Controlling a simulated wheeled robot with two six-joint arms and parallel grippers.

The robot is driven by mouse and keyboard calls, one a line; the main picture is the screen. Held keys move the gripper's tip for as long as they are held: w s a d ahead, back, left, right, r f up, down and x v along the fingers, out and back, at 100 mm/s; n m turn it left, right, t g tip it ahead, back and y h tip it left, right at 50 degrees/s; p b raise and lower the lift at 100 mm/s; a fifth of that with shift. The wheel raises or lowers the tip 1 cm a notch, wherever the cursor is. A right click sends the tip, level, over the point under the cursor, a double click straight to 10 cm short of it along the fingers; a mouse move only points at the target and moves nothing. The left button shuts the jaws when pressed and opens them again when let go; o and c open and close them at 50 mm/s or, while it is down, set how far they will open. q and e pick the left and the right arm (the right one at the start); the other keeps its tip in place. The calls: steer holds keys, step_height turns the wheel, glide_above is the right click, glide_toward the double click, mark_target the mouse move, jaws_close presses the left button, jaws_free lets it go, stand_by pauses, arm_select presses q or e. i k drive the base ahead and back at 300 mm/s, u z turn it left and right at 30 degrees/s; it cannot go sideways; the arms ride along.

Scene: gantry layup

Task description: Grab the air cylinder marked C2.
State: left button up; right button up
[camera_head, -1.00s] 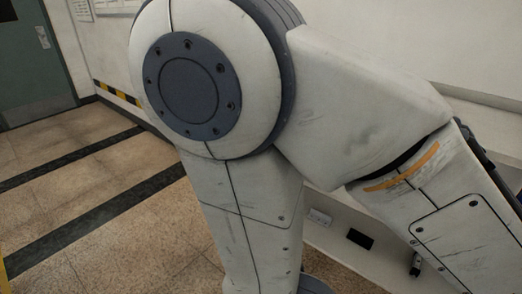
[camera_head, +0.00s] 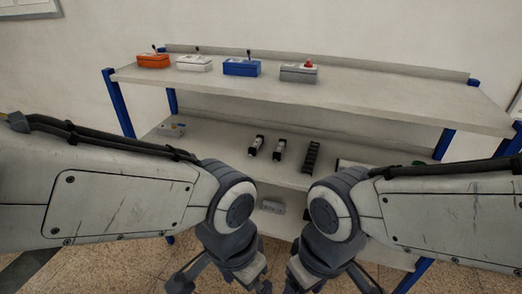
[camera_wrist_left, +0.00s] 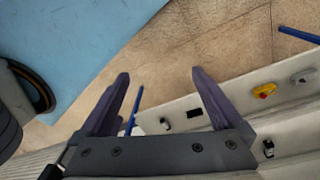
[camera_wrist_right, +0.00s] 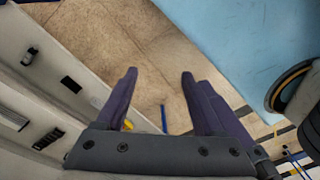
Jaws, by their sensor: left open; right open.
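No C2 marking is legible in any view. Two small black-and-white cylinder-like parts, a left one (camera_head: 256,145) and a right one (camera_head: 279,149), lie side by side on the middle shelf in the head view; I cannot tell whether either is C2. My left gripper (camera_head: 222,286) and right gripper (camera_head: 332,286) hang low in front of the shelving, apart from these parts. The left wrist view shows the left jaws (camera_wrist_left: 160,74) open and empty. The right wrist view shows the right jaws (camera_wrist_right: 159,73) open and empty.
The top shelf (camera_head: 400,98) carries an orange box (camera_head: 153,61), white box (camera_head: 194,63), blue box (camera_head: 241,67) and grey box with a red knob (camera_head: 299,73). A black ribbed strip (camera_head: 312,157) lies right of the cylinder-like parts. Blue posts (camera_head: 119,103) support the shelving.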

mark_target(276, 156)
steer(key=z, duration=0.45)
steer(key=i, duration=1.05)
steer(key=u, duration=0.75)
steer(key=i, duration=0.35)
steer(key=u, duration=0.4)
